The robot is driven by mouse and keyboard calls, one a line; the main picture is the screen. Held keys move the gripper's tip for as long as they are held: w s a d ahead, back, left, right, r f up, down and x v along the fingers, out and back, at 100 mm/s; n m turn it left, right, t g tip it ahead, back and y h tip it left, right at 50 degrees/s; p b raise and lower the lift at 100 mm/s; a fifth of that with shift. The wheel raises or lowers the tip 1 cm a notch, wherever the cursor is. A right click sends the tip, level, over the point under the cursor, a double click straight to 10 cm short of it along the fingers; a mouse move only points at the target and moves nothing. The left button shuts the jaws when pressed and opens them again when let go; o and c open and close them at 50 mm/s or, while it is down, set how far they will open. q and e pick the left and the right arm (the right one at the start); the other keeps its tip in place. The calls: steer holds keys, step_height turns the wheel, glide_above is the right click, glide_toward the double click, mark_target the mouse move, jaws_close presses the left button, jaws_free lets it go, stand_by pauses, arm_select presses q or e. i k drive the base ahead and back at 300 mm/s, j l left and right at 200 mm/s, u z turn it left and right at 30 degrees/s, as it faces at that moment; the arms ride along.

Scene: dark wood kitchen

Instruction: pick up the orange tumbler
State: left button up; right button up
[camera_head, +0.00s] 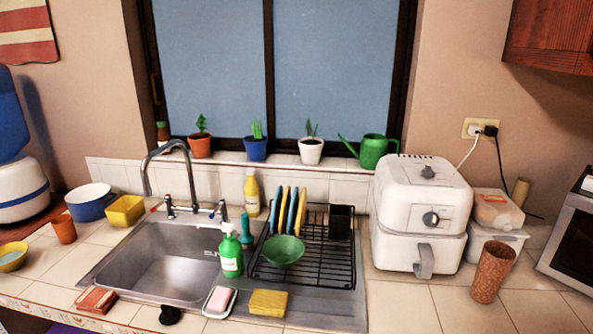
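A small plain orange tumbler (63,229) stands upright on the tiled counter at the far left, in front of a blue-and-white bowl. A taller orange-brown tumbler (493,271) with a mottled surface stands on the counter at the right, in front of a clear container. I cannot tell from the picture which one the task names. Neither of my grippers is in view.
A sink (165,262) and a black dish rack (318,250) fill the middle. A white air fryer (420,215) stands left of the mottled tumbler. A yellow container (126,211) and yellow bowl (12,257) flank the small tumbler. Counter is clear in front of the fryer.

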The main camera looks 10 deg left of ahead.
mark_target(63, 225)
steer(key=u, duration=1.6)
steer(key=i+j+z, duration=0.3)
steer(key=j, duration=0.3)
steer(key=i+j+z, duration=0.1)
steer(key=i+j, duration=0.15)
steer(key=i+j+z, duration=0.15)
steer(key=j, duration=0.25)
steer(key=i+j+z, duration=0.15)
steer(key=j, duration=0.2)
